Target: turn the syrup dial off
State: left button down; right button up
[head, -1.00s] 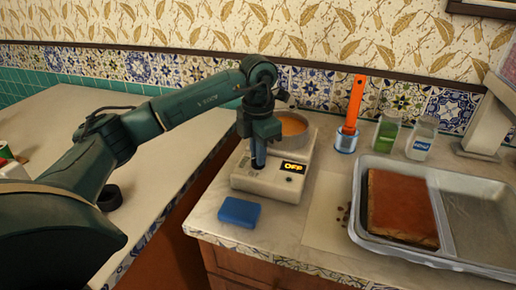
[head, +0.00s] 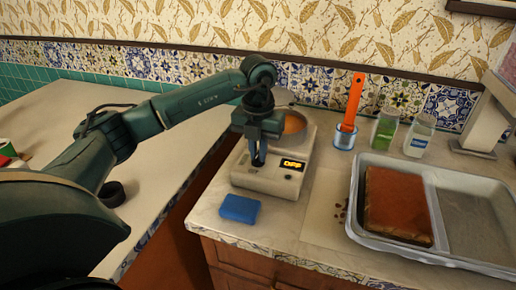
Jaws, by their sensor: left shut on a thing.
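The syrup warmer (head: 270,185) is a beige box on the counter, with an orange-filled pan (head: 295,123) on its top. A small display (head: 291,165) on it has lit yellow letters that read OFF. My left gripper (head: 258,162) points down at the top of the box, left of the display, and is shut on the dial. The dial itself is hidden behind the fingers. My right gripper is not in view.
A blue sponge (head: 239,208) lies in front of the warmer.

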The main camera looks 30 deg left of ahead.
aim_at(258, 155)
pick_arm(q)
jog(key=shift+r, duration=0.1)
dwell(0.3)
jog(key=c, duration=1.5)
grip_release()
notch_tip(258, 155, up, 13)
jog(key=shift+r+p, duration=0.1)
jog(key=shift+p, duration=0.3)
